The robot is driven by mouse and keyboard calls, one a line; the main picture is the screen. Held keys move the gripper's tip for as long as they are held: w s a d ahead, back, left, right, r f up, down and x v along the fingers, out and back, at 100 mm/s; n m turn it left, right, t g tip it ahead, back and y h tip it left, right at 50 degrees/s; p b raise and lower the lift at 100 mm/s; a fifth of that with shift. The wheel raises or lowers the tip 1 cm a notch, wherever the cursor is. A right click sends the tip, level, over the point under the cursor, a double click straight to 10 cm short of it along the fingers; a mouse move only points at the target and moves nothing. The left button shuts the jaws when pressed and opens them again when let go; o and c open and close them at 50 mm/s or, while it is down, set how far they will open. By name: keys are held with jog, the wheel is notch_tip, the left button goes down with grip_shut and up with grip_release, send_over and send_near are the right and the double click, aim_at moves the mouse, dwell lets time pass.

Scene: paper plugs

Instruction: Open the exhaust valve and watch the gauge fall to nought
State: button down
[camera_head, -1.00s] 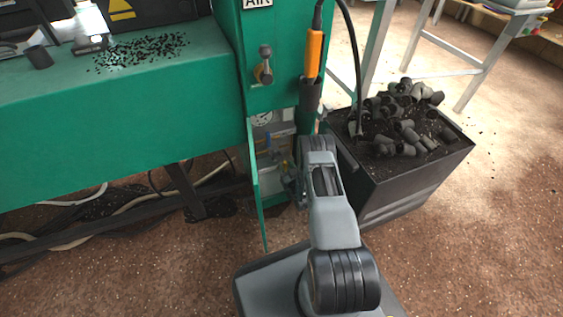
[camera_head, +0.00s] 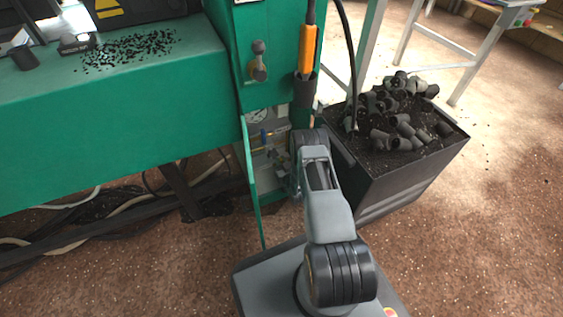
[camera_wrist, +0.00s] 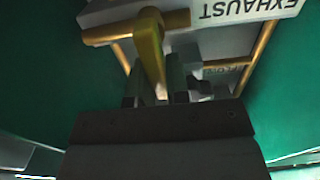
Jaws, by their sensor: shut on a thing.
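In the wrist view, a white label reading EXHAUST (camera_wrist: 250,9) appears upside down beside brass pipes. A yellow lever (camera_wrist: 149,45) runs down from there to my gripper (camera_wrist: 165,90), whose fingers are shut on its end. In the head view, my gripper (camera_head: 283,163) is inside the open green cabinet, mostly hidden by my arm. The round white gauge (camera_head: 257,115) is at the top of the opening, partly cut off. Its needle is too small to read. A small blue handle (camera_head: 263,137) stands below it.
The open green cabinet door (camera_head: 252,190) is close left of my gripper. A black bin (camera_head: 372,185) of dark plugs stands close right. An orange-handled tool (camera_head: 307,50) hangs above, beside a knobbed lever (camera_head: 259,60). Hoses (camera_head: 75,225) lie on the floor at left.

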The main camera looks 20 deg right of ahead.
jog(key=shift+d+f+m, duration=0.1)
jog(key=shift+d+m, duration=0.3)
jog(key=shift+m, duration=0.75)
jog(key=shift+d+f+m, duration=0.1)
jog(key=shift+d+m, duration=0.25)
jog(key=shift+m, duration=0.8)
jog(key=c, duration=1.1)
grip_release()
